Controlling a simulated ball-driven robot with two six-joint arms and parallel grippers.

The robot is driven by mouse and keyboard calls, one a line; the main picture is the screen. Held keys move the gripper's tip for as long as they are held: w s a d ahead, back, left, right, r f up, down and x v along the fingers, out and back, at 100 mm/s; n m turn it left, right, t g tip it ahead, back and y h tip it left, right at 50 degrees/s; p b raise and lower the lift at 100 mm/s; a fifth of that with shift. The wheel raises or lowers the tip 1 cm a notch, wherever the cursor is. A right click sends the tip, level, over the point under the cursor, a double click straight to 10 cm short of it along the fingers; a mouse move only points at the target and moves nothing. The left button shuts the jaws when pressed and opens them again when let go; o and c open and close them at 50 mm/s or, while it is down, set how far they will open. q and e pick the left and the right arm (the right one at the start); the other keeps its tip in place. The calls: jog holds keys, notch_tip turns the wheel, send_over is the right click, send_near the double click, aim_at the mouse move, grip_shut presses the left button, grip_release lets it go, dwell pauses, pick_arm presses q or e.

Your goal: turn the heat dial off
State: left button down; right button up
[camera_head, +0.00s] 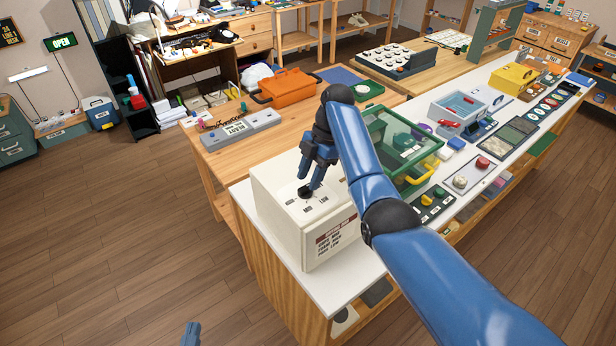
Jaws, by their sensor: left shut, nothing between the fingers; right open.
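The heat dial (305,193) is a small black knob on the top face of a white box (276,215), with short printed labels around it. The box stands at the near left end of the white-topped counter, and its front carries a printed panel. My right gripper (309,183) points down at the dial from above, its blue fingers open. One fingertip is close beside the knob; I cannot tell whether it touches. The fingers and arm hide part of the box top, and the knob's setting is too small to read. My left gripper (190,334) shows only as a shut blue tip at the bottom edge.
A green-framed clear case (405,150) stands right behind my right arm. Further along the counter (352,285) are a red-and-white button panel (472,173) and a yellow box (512,79). An orange case (288,88) and grey device (239,130) lie on the wooden table. The floor at left is clear.

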jog(key=p+v, duration=0.4)
jog(key=v, duration=0.5)
dwell(0.3)
